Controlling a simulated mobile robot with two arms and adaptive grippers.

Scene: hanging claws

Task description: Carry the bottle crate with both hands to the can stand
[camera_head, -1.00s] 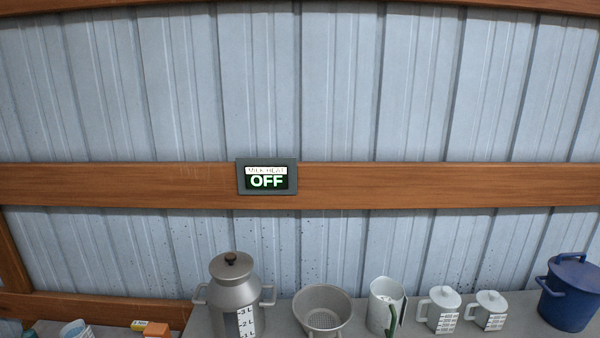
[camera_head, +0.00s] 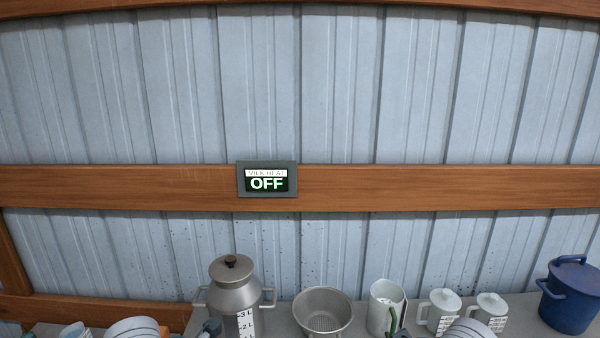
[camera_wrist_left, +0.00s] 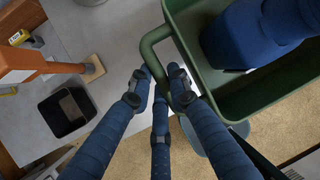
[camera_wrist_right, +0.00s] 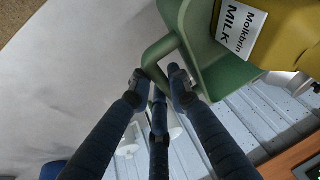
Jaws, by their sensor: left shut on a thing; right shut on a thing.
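The bottle crate is green. One end shows in the left wrist view (camera_wrist_left: 248,97), with a dark blue bottle (camera_wrist_left: 245,35) inside. Its other end shows in the right wrist view (camera_wrist_right: 222,70), with a yellow bottle (camera_wrist_right: 290,38) with a white MILK label in it. My left gripper (camera_wrist_left: 158,80) is shut on the crate's handle at its end. My right gripper (camera_wrist_right: 157,82) is shut on the handle at the other end. I cannot make out which thing is the can stand.
A grey bench below the wall holds a metal milk can (camera_head: 236,292), a strainer (camera_head: 323,312), a jug (camera_head: 385,303), lidded measuring cups (camera_head: 438,310) and a blue pot (camera_head: 568,297). A dark square bin (camera_wrist_left: 67,110) shows in the left wrist view. A wall sign reads OFF (camera_head: 267,183).

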